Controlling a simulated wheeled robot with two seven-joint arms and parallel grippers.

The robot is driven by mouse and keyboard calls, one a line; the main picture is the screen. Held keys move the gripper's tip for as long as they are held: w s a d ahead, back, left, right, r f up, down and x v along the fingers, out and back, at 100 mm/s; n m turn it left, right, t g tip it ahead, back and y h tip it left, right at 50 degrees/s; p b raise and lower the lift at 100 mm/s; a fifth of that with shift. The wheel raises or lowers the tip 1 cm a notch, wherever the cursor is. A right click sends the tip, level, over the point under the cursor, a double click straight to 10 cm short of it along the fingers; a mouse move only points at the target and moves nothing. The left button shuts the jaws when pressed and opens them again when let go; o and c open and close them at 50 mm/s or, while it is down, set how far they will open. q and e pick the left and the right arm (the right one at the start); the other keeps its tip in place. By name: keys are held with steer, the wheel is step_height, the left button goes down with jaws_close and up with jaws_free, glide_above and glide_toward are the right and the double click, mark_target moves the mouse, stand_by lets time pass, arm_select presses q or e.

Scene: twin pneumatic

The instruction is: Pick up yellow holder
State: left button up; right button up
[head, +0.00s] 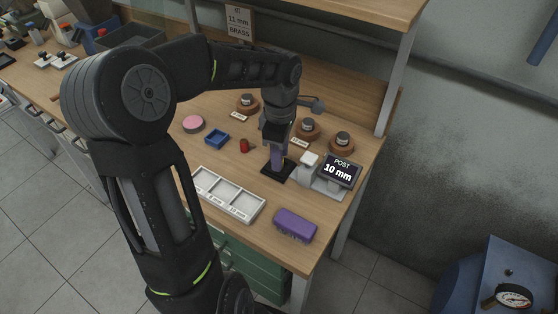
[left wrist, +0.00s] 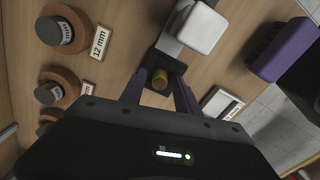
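My left gripper (head: 277,160) points down over a black pad (head: 285,178) on the bench. In the left wrist view its two purple-grey fingers (left wrist: 159,92) are spread apart, with the holder's top between their tips and a gap on each side. I cannot tell how high the tips are above the base. My right gripper is not in view.
A white-topped device with a display reading "POST 10 mm" (head: 339,170) stands close right of the gripper. Round wooden stands with grey weights (head: 308,127) are behind. A white compartment tray (head: 228,195), purple brush-like block (head: 295,225), blue tray (head: 216,137) and red piece (head: 244,146) lie around.

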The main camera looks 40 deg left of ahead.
arm_select(q)
jaws_close()
stand_by(0.5)
step_height(320, 180, up, 10)
steer(key=shift+b, duration=0.3)
stand_by(0.6)
